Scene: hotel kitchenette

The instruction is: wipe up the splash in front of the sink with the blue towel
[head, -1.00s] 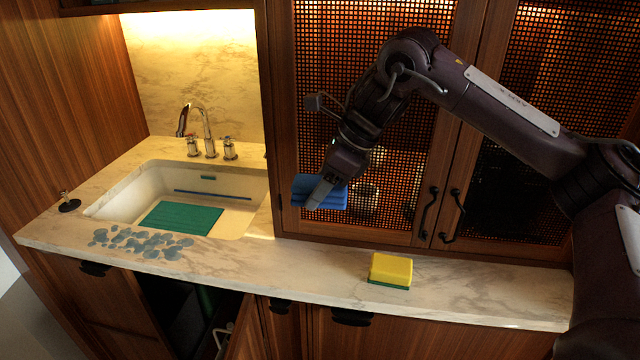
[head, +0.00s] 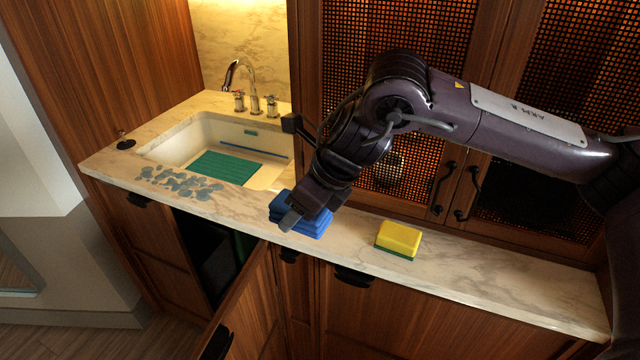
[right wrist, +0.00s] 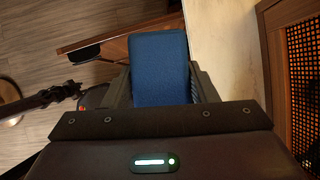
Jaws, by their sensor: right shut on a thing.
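The splash (head: 180,182) is a patch of grey-blue droplets on the marble counter in front of the sink (head: 170,150). My right gripper (head: 290,216) is shut on the folded blue towel (head: 312,223), to the right of the splash, near the counter's front edge. In the right wrist view the blue towel (right wrist: 159,68) sits between the fingers, beside the pale counter. I cannot tell whether the towel touches the counter. The left gripper is not clearly in view.
A yellow and green sponge (head: 399,239) lies on the counter (head: 470,268) to the right. A green mat (head: 226,168) lies in the sink, with a faucet (head: 250,82) behind. A cabinet door (head: 245,310) stands open below the counter. Mesh cabinet doors (head: 398,45) stand behind my arm.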

